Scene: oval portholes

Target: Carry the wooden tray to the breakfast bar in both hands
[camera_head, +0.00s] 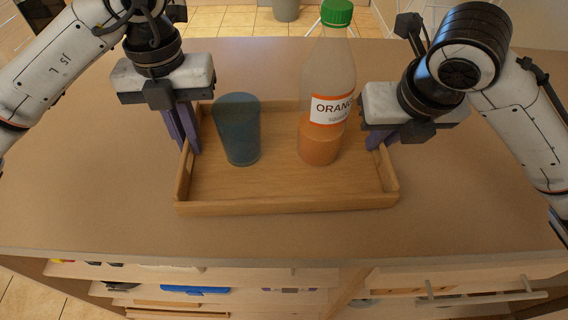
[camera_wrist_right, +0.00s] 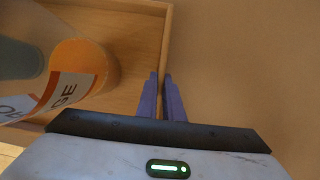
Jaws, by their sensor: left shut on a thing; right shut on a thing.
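The wooden tray (camera_head: 290,206) lies on a brown countertop in the head view, with a blue-grey cup (camera_head: 238,130) on its left part and an orange drink bottle (camera_head: 322,110) with a green cap on its right part. Both stand upright. My left gripper (camera_head: 190,145) is shut on the tray's left wall. My right gripper (camera_head: 378,140) is shut on the tray's right wall. In the right wrist view the purple fingers (camera_wrist_right: 163,98) close around the tray's rim (camera_wrist_right: 166,45). The bottle (camera_wrist_right: 82,75) shows beside them. The far tray wall is partly hidden.
The countertop (camera_head: 90,200) is bare around the tray. Below its front edge are open drawers or shelves (camera_head: 190,290) with small items, one of them blue. Tiled floor, a grey bin (camera_head: 286,10) and a stool's legs show beyond the far edge.

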